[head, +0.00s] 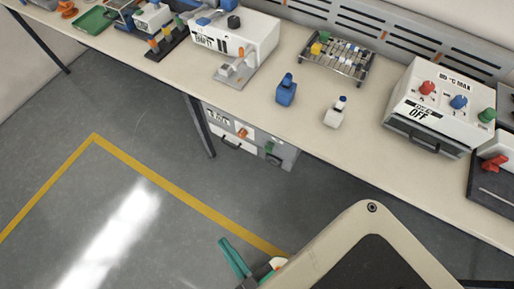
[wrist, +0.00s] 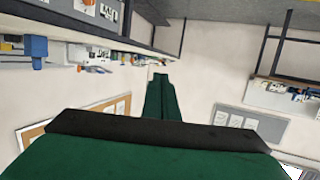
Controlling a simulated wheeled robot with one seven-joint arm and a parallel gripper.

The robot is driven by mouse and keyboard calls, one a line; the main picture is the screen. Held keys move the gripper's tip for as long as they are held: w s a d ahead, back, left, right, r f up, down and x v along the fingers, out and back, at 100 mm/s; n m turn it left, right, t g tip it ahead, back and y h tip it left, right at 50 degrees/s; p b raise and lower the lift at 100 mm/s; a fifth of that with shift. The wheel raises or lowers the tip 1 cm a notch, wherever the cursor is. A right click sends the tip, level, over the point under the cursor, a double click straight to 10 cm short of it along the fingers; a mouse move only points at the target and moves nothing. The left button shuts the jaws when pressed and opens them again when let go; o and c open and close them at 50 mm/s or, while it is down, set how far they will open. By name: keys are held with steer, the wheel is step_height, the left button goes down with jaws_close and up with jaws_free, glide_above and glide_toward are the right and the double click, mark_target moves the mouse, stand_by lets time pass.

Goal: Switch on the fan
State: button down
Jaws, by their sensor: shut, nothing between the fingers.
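No fan is plainly recognisable in either view. A white unit (head: 433,105) on the right part of the bench has red, blue and green knobs and a label reading OFF; I cannot tell whether it belongs to the fan. A lower unit (head: 280,152) under the bench has an orange and a green control and a dark knob. My gripper (head: 226,244) shows as a teal piece at the bottom of the head view, over the floor and apart from the bench. In the wrist view its green fingers (wrist: 160,78) are together, with nothing visible between them.
The long bench (head: 245,108) carries a blue bottle (head: 286,92), a white bottle (head: 335,114), a rack (head: 337,54) and a white machine (head: 232,40). A red-handled device (head: 492,164) stands at the right edge. The floor (head: 120,190) before the bench is clear, with yellow lines.

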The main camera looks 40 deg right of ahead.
steer(key=w+d+f+n+g+h, duration=0.1)
steer(key=w+d+f+n+g, duration=0.15)
steer(key=f, duration=1.35)
steer(key=w+d+f+n+g+h, duration=0.15)
steer(key=w+f+g, duration=0.25)
steer(key=f, duration=1.2)
steer(key=w+d+f+g+h, duration=0.3)
steer(key=w+d+f+h, duration=0.2)
steer(key=w+d+f, duration=0.2)
steer(key=w+d+r+m+g+h, duration=0.1)
steer(key=w+d+r+h, duration=0.3)
steer(key=w+r, duration=0.3)
steer(key=w+d+r+m+g+h, duration=0.1)
steer(key=w+d+r+g+h, duration=0.1)
steer(key=w+d+r+h, duration=0.2)
steer(key=w+r+h, duration=0.2)
steer(key=w+r, duration=0.2)
steer(key=w, duration=0.1)
steer(key=shift+w+d+r, duration=0.2)
steer(key=shift+d, duration=0.2)
